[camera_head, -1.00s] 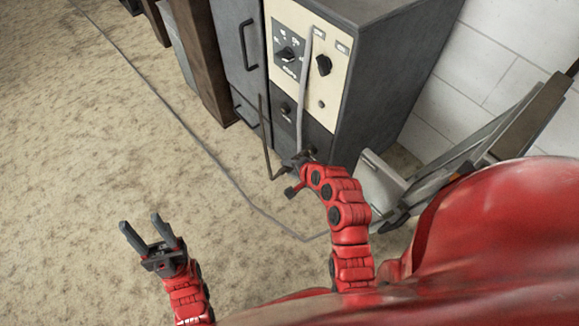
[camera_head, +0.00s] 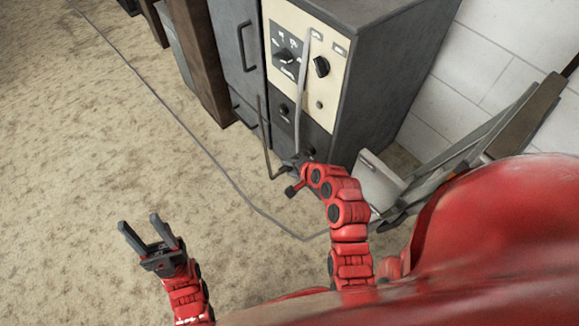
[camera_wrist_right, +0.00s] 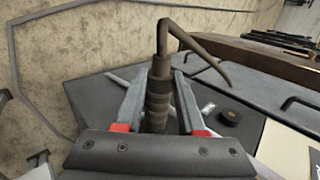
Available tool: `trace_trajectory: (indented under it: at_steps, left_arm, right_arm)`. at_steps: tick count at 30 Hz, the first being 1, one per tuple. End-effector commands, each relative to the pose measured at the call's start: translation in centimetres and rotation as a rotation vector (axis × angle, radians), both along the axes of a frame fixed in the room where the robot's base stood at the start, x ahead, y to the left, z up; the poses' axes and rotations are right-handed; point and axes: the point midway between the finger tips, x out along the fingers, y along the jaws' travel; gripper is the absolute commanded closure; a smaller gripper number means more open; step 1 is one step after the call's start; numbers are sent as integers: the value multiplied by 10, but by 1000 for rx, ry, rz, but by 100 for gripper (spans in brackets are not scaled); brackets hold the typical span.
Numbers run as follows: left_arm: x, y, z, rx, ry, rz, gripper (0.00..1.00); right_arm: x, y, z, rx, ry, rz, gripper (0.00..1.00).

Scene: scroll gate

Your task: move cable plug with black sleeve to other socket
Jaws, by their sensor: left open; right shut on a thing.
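The cable plug with a dark, ribbed sleeve (camera_wrist_right: 157,95) stands between the fingers of my right gripper (camera_wrist_right: 158,105) in the right wrist view. A stiff dark cable leaves its tip and bends sharply to the right. In the head view my right gripper (camera_head: 297,163) is at the lower front of the dark cabinet (camera_head: 370,75), shut on the plug. The dark cable (camera_head: 264,135) shows as a bent line just left of it. The gripper and arm mostly hide the plug there. I cannot make out a socket clearly. My left gripper (camera_head: 150,242) is open and empty above the floor.
The cabinet's cream panel (camera_head: 324,70) carries dark knobs, and a grey strip (camera_head: 302,85) runs down its front. A grey cable (camera_head: 215,165) lies across the carpet. A grey chair-like object (camera_head: 380,190) stands at the right.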

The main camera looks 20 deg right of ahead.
Motion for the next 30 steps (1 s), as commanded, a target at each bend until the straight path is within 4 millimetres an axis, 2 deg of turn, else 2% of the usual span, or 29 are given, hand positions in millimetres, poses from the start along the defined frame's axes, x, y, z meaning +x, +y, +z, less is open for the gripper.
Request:
trace_trajectory:
  at_steps: [5,30]
  left_arm:
    - [0,0,7,0,0,0,50]
    - [0,0,12,0,0,0,50]
  right_arm:
    - [1,0,3,0,-2,-1,100]
    - [2,-4,1,0,-1,0,100]
